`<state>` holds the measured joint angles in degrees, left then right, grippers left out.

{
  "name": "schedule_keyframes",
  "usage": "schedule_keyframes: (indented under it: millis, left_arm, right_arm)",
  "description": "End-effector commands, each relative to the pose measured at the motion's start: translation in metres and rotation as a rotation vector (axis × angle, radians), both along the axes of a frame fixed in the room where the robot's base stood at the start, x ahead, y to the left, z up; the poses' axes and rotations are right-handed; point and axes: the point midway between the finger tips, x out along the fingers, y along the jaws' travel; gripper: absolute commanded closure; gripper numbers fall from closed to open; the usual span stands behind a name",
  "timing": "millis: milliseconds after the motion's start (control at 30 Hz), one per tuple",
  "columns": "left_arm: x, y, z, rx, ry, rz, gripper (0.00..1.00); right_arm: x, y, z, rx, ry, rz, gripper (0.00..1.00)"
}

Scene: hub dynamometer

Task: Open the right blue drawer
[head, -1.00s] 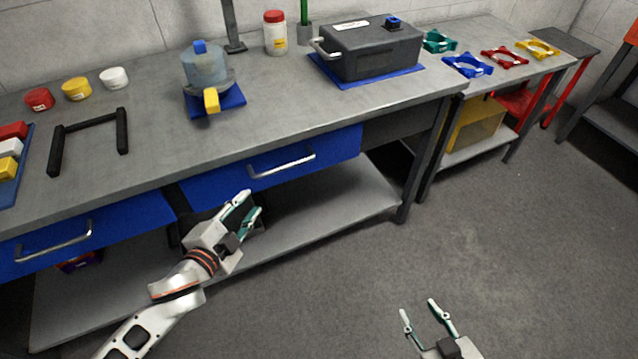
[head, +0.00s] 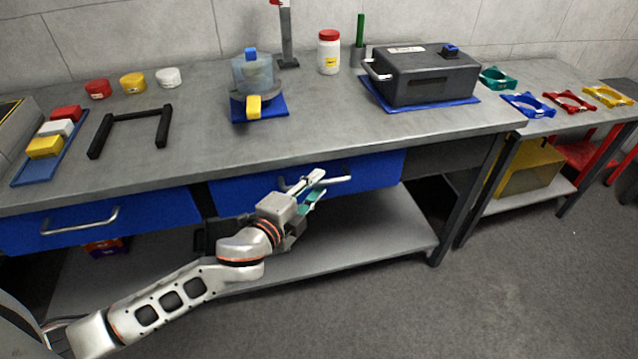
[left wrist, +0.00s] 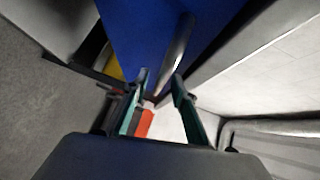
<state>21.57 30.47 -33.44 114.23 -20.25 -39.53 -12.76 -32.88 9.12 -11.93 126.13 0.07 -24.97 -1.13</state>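The right blue drawer (head: 378,171) is in the bench front, and its face looks flush with the bench. Its pale bar handle (head: 336,181) is partly hidden by my left gripper (head: 316,188), which is at the drawer front. In the left wrist view, my left gripper (left wrist: 160,76) has its two fingers apart. The handle bar (left wrist: 178,45) runs lengthwise into the space between the fingertips, against the blue drawer face (left wrist: 140,30). I cannot tell whether the fingers touch it. My right gripper is out of view.
The left blue drawer (head: 150,212) is beside it, shut. The bench top (head: 330,130) above carries a dark case (head: 425,80), a pot-like device (head: 252,75) and a black frame (head: 130,118). A lower shelf (head: 380,225) lies below. The floor in front is clear.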

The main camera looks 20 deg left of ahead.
Motion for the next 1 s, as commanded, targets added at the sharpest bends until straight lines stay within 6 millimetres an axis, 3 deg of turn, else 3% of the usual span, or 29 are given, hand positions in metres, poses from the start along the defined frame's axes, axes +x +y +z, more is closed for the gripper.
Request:
schedule_keyframes:
  millis: [200,467,567,600,1000]
  left_arm:
    - [0.0121,-0.0026,-0.002,-0.001,0.0,0.0,0.74]
    - [0.0127,-0.0027,-0.0017,-0.001,0.0,0.0,0.74]
    - [0.0126,-0.0027,-0.0017,-0.001,0.0,0.0,0.97]
    - [0.0126,-0.0028,-0.0017,-0.001,0.0,0.0,1.0]
    - [0.0066,-0.0069,-0.0007,-0.003,0.001,-0.001,1.0]
  right_arm:
    - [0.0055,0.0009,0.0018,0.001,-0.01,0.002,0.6]
    - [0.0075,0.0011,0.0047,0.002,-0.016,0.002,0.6]
    - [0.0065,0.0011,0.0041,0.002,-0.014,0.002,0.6]
    - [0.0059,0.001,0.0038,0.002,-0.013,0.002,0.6]
    - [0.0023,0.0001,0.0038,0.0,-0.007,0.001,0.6]
